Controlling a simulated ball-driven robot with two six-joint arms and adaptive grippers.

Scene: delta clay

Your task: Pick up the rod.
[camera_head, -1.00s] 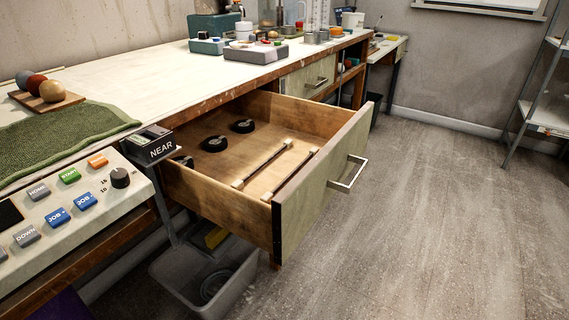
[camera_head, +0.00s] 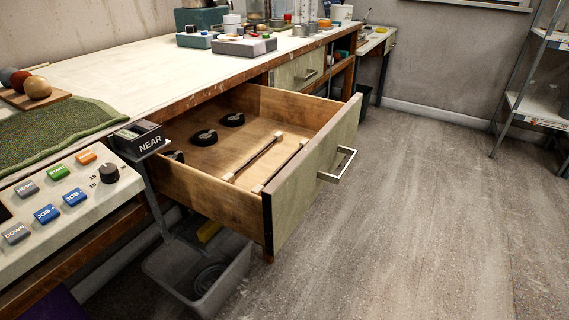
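Two thin rods with pale end caps lie side by side inside an open wooden drawer (camera_head: 215,205). The left rod (camera_head: 253,156) shows whole on the drawer floor. The right rod (camera_head: 281,167) lies close to the drawer's front panel, which hides part of it. I cannot tell which rod the task means. Neither of my grippers is in view.
Several black round pieces (camera_head: 204,138) lie in the drawer's left part. A control panel (camera_head: 68,195) and a NEAR sign (camera_head: 143,139) stand at the left. A grey bin (camera_head: 200,275) sits below the drawer. The floor (camera_head: 420,210) to the right is clear.

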